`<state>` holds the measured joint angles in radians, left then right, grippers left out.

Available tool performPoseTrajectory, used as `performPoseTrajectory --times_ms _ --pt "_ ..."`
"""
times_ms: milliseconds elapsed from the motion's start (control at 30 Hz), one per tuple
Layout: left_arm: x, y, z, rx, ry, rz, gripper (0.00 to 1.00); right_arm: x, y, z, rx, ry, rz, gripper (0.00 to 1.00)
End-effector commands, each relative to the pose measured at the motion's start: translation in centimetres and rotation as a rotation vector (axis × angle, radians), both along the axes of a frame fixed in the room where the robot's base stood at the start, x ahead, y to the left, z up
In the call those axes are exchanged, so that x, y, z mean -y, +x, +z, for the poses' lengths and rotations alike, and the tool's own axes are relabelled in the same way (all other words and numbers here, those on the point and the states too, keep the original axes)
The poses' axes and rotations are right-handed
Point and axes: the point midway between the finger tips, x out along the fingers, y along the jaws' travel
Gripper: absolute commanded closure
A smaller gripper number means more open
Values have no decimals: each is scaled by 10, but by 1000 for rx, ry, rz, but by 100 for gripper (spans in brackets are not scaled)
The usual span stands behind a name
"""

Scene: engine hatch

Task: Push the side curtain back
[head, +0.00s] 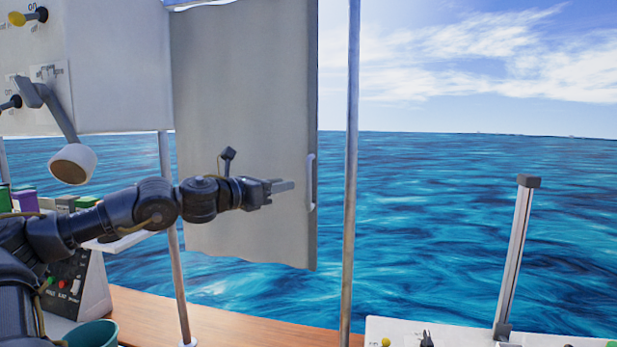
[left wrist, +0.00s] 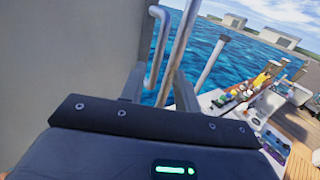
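The side curtain (head: 245,90) is a pale grey sheet hanging between two metal poles, with its lower edge above the wooden deck. A white vertical handle (head: 311,182) is at its right edge; the bent handle also shows in the left wrist view (left wrist: 154,45). My left gripper (head: 284,186) is in front of the curtain, its tips just left of the handle with a small gap in the head view. In the left wrist view its two fingers (left wrist: 160,85) stand apart, with the handle's lower end showing between them. My right gripper is not in view.
A metal pole (head: 350,170) stands right of the curtain, another pole (head: 172,240) at its left. A white lamp (head: 72,163) hangs over my left arm. A teal bucket (head: 92,334) is at the lower left. A white post (head: 515,255) stands at the right. Open sea lies beyond.

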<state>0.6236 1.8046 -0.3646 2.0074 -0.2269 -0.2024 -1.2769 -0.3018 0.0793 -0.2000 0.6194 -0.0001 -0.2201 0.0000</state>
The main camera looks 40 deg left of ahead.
Motion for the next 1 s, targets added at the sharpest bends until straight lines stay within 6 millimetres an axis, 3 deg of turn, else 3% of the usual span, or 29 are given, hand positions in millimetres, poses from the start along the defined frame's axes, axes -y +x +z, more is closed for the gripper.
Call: performPoseTrajectory --times_ms 133,500,700,1000 --pt "2 20 7 -4 -10 0 68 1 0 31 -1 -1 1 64" --pt "6 70 7 1 -9 2 68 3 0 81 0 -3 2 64" --pt "6 90 4 0 -7 4 68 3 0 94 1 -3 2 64" --pt "7 97 0 -1 -3 4 68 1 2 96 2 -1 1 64"
